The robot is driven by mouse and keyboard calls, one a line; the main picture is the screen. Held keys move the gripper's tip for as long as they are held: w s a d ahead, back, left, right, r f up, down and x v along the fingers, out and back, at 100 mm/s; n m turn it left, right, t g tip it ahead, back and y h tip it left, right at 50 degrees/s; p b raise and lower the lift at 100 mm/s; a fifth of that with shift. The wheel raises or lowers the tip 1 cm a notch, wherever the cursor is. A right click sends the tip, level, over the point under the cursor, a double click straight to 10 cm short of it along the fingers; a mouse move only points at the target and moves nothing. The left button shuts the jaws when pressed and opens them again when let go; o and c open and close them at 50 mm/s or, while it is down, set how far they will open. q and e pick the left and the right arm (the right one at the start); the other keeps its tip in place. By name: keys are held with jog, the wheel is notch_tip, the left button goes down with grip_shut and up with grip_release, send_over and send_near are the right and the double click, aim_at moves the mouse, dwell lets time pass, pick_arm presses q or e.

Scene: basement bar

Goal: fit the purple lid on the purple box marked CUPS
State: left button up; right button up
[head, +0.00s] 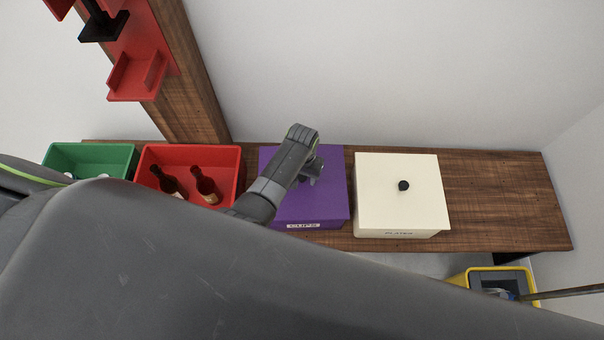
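The purple box marked CUPS (302,226) stands on the wooden shelf, its label on the front side. The purple lid (333,200) covers its top and looks about square with it; I cannot tell whether it is fully seated. My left gripper (308,181) points down over the middle of the lid, at or just above its surface. My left arm hides the lid's left part and any knob there. The fingers are too small and shaded to tell whether they are open or shut on something. My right gripper is out of view.
A cream box marked PLATES (390,205) with a black knob stands close on the right. A red crate (232,160) with brown bottles and a green crate (100,153) stand left. The wooden shelf (500,200) is bare at right. A yellow bucket (462,280) sits lower right.

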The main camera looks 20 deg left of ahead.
pick_arm(q)
jog(key=shift+r, duration=0.5)
notch_tip(320, 180, up, 16)
jog(key=p, duration=0.3)
jog(key=shift+r, duration=0.2)
